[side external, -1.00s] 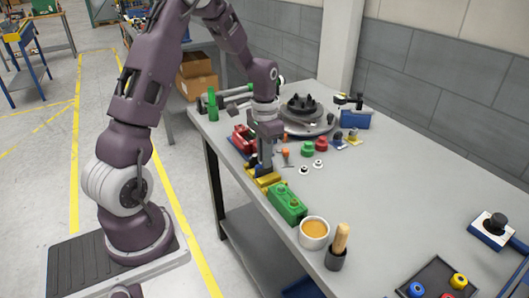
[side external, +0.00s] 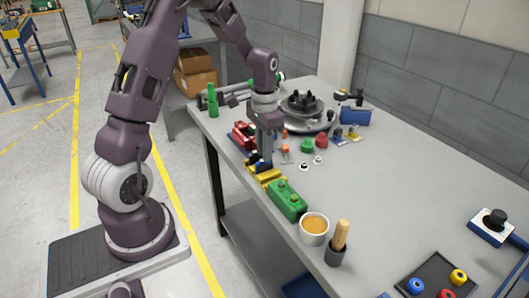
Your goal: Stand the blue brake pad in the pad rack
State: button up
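A yellow holder (side external: 266,178), which looks like the pad rack, sits near the table's left edge, behind the green block. Small dark and blue pieces (side external: 254,160) show at its back end; I cannot tell which is the blue brake pad or whether it stands in a slot. My gripper (side external: 265,160) points down just above the holder, close to these pieces. Its fingertips are small and partly merged with the dark shapes, so I cannot tell whether they hold anything.
A green block (side external: 287,202), an orange-filled cup (side external: 314,228) and a brush in a dark pot (side external: 336,249) stand in front. A red part (side external: 244,135) sits behind. A round dark fixture (side external: 302,107) stands at the back. The table's middle right is clear.

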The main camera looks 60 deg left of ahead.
jog(key=shift+r, duration=0.85)
jog(key=o, duration=0.5)
jog(key=shift+o, duration=0.2)
jog(key=shift+r, duration=2.25)
jog(key=s+d+r+t, duration=0.3)
jog(key=s+d+r, duration=0.6)
jog(key=d+r, duration=0.25)
jog(key=s+d+t, duration=0.2)
jog(key=s+d, duration=0.4)
jog(key=s, duration=0.5)
jog(key=shift+r+t, duration=0.3)
jog(key=shift+r, duration=0.1)
